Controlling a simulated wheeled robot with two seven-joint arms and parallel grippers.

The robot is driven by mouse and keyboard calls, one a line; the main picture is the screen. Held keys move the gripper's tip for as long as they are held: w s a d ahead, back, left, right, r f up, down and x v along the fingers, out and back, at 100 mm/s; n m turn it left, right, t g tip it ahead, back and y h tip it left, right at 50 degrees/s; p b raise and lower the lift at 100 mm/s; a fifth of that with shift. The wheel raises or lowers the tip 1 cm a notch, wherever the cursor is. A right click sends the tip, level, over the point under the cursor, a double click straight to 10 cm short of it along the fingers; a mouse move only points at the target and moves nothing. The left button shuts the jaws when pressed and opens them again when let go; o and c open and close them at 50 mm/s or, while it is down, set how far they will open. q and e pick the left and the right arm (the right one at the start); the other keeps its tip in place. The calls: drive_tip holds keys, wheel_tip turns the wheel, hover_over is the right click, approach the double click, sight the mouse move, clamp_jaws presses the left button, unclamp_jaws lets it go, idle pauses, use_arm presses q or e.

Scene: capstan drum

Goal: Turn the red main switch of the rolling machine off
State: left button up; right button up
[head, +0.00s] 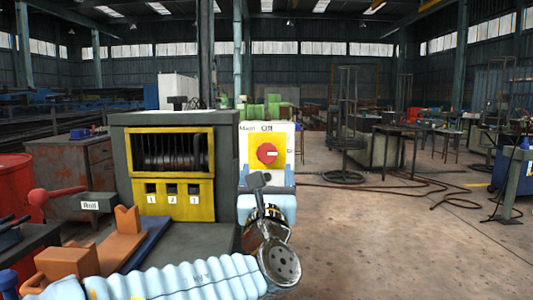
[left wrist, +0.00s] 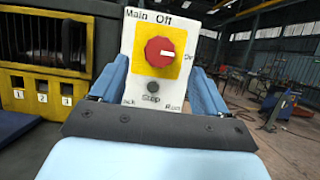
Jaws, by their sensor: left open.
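The red main switch (head: 267,153) is a round knob on a yellow plate, on the white control panel (head: 246,132) right of the rolling machine (head: 122,150). In the left wrist view the knob (left wrist: 159,50) has a white mark pointing right, towards a partly readable side label; "Off" is printed above. My left gripper (head: 266,178) is just in front of and below the knob. In the left wrist view its blue fingers (left wrist: 158,76) are spread open either side of the panel, with nothing between them held. Contact with the panel cannot be told. My right gripper is out of view.
A black Stop button (left wrist: 153,87) sits below the knob; the lower panel is partly hidden by my gripper. A barred yellow guard (head: 172,132) fronts the machine. A red-handled lever (head: 60,193) and orange blocks (head: 70,262) stand at left. Open floor lies right.

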sight(267, 153)
use_arm(q)
drive_tip(key=p+x, duration=0.1)
drive_tip(key=x, duration=0.5)
drive_tip(key=shift+w, duration=0.3)
drive_tip(key=c, duration=1)
